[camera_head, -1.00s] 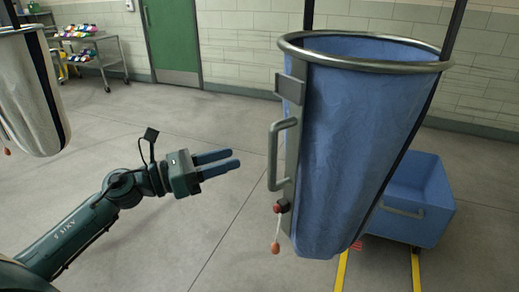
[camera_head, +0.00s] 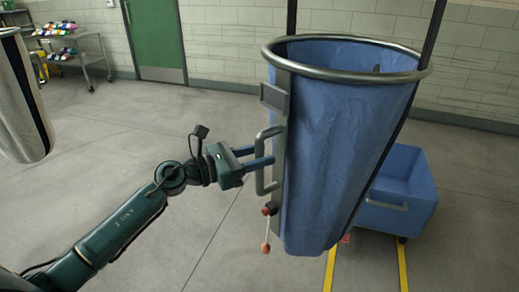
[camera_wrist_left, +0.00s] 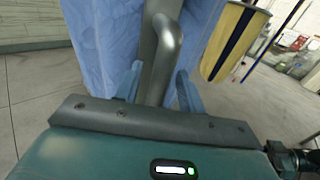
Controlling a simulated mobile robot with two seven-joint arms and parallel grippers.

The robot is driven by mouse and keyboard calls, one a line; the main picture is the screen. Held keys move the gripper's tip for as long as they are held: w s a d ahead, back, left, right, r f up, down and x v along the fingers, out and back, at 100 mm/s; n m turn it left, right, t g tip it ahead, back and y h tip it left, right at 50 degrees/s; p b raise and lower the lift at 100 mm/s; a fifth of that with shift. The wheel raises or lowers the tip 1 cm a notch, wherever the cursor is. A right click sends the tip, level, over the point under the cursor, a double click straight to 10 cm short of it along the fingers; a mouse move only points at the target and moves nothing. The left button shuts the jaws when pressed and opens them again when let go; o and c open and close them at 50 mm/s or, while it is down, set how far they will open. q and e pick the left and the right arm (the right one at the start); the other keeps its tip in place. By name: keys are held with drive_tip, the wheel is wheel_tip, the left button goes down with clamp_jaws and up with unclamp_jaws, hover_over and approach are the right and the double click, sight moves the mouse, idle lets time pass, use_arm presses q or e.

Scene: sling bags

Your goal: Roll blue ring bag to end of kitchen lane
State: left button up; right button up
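The blue ring bag (camera_head: 340,150) hangs open-topped from a metal ring (camera_head: 345,74) in the head view, with a grey loop handle (camera_head: 262,165) on its left side. My left gripper (camera_head: 262,156) is at this handle, fingers pointing right. In the left wrist view the handle bar (camera_wrist_left: 165,50) stands between the two spread blue fingers of the left gripper (camera_wrist_left: 158,85), with the blue cloth (camera_wrist_left: 98,40) behind. The fingers do not look closed on the bar; contact is unclear. My right gripper is not in view.
A blue wheeled bin (camera_head: 402,195) stands behind the bag at right, by yellow floor lines (camera_head: 403,268). A pale bag (camera_head: 20,105) hangs at far left. A cart (camera_head: 75,52) and green door (camera_head: 155,38) are at the back. Open floor lies left. A yellow bag (camera_wrist_left: 228,40) shows in the wrist view.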

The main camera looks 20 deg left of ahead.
use_arm(q)
drive_tip(key=shift+w+d, duration=0.2)
drive_tip(key=shift+c, duration=0.6)
clamp_jaws()
